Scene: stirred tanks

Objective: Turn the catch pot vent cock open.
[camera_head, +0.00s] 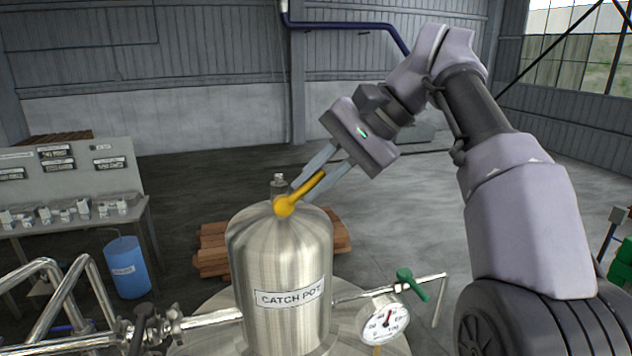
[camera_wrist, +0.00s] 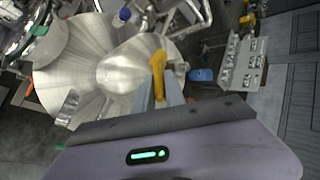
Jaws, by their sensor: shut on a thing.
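The catch pot (camera_head: 280,265) is a domed steel vessel with a "CATCH POT" label. The yellow vent cock handle (camera_head: 300,195) sits on its top and points up to the right. My gripper (camera_head: 310,180) comes in from the upper right, shut on the yellow handle, with one finger on each side of it. In the wrist view the yellow handle (camera_wrist: 158,68) rises between the grey fingers of my gripper (camera_wrist: 158,92), in front of the domed steel top (camera_wrist: 118,72). The fingers partly hide the handle's outer part.
A green-handled valve (camera_head: 412,284) and a round gauge (camera_head: 385,322) are at the pot's right. Steel pipes (camera_head: 75,290) run at the lower left. A blue drum (camera_head: 126,267) and a bench (camera_head: 70,222) stand at left, wooden pallets (camera_head: 212,250) behind.

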